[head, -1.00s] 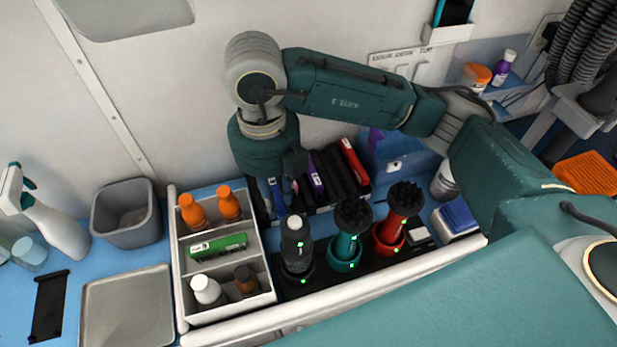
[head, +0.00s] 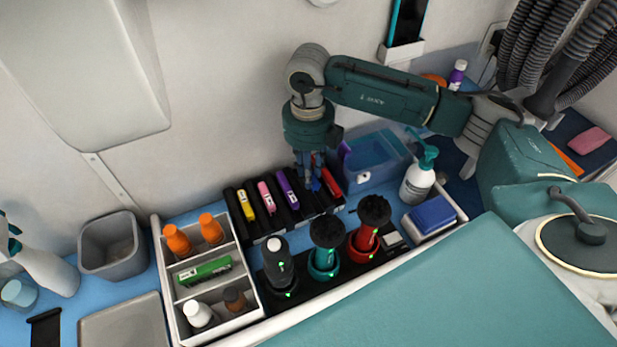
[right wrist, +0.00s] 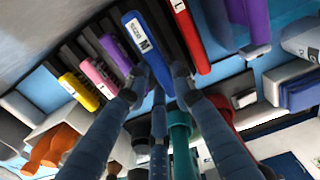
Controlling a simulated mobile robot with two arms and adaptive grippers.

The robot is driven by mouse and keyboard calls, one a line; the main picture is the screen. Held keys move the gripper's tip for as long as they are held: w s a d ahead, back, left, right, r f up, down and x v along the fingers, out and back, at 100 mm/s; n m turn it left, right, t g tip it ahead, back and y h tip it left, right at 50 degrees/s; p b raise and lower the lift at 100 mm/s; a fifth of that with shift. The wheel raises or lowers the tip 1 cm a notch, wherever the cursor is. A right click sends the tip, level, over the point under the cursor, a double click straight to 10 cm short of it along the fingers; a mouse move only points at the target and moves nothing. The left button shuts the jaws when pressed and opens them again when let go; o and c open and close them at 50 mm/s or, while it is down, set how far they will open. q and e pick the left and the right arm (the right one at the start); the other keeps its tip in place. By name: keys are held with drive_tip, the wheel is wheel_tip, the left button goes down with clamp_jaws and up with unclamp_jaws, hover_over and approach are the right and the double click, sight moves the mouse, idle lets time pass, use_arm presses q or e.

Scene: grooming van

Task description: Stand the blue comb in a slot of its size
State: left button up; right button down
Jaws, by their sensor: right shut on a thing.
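My right gripper (head: 312,180) points down over the right part of the black slotted rack (head: 233,203) and is shut on the blue comb (head: 317,184). Yellow (head: 246,204), pink (head: 266,198), purple (head: 288,188) and red (head: 331,182) combs stand in the rack. My left gripper is not in view.
In front of the rack stand a grey bottle (head: 278,262) and teal (head: 325,255) and red (head: 366,233) brush holders. A white divided caddy (head: 243,285) is at left. A blue translucent bin (head: 375,160) and a pump bottle (head: 417,183) stand at right.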

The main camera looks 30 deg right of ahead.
drive_tip(key=shift+f+p, duration=0.6)
drive_tip(key=shift+f, duration=1.4)
drive_tip(key=shift+a+f, duration=0.1)
drive_tip(key=shift+f, duration=0.25)
drive_tip(key=c, duration=1.5)
unclamp_jaws()
drive_tip(key=shift+r, duration=0.1)
drive_tip(key=shift+r, duration=0.2)
drive_tip(key=shift+w+r, duration=0.1)
drive_tip(key=shift+r, duration=0.2)
wheel_tip(320, 180, up, 10)
drive_tip(key=shift+r+b, duration=0.25)
drive_tip(key=shift+b, duration=1)
drive_tip(key=shift+r, duration=0.4)
